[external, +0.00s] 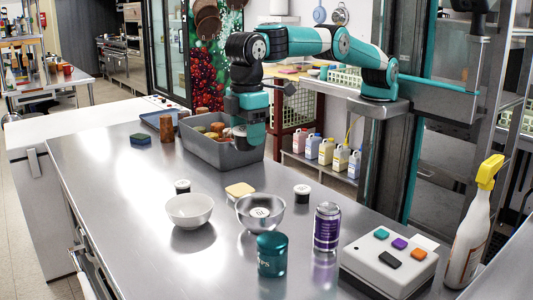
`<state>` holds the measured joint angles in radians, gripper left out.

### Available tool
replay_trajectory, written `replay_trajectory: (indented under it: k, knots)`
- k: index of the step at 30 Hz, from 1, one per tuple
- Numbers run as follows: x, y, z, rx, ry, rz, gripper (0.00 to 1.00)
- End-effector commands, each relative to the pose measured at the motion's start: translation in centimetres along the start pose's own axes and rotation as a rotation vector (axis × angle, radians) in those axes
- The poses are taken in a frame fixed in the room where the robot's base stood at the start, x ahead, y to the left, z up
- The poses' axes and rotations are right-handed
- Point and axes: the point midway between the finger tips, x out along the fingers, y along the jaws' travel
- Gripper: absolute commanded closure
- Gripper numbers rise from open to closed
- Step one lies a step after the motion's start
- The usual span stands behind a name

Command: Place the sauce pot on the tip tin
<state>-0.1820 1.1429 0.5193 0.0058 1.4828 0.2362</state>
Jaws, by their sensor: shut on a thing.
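The tip tin (272,256), a teal tin with a dark teal lid and pale lettering, stands upright near the front of the steel counter. Small dark pots with white lids look like sauce pots: one stands at the left (182,187), one at the right (302,194). My gripper (243,143) points down at the right end of the grey bin, far behind the tin. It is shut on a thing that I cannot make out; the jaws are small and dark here. The tin's top is clear.
A purple can (327,228), a button box (388,263) and a spray bottle (472,228) stand at the right. The grey bin (207,153) holds several things. The left front counter is clear.

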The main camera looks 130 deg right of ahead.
Motion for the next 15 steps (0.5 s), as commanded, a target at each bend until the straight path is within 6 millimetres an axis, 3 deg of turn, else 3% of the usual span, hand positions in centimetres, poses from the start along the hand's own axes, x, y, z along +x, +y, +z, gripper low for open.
replay_trajectory:
  k: [1, 3, 6, 11, 15]
  knots:
    - [-0.5, -2.2, 0.1, -0.061, 0.000, 0.000, 0.66]
    - [-0.6, -4.5, 0.5, -0.133, 0.001, 0.000, 0.66]
    - [-0.5, -6.7, 0.9, -0.205, 0.002, -0.001, 0.66]
    - [0.6, -8.2, 1.4, -0.255, 0.002, -0.001, 0.66]
    - [3.5, -8.2, 1.4, -0.258, 0.002, -0.001, 0.66]
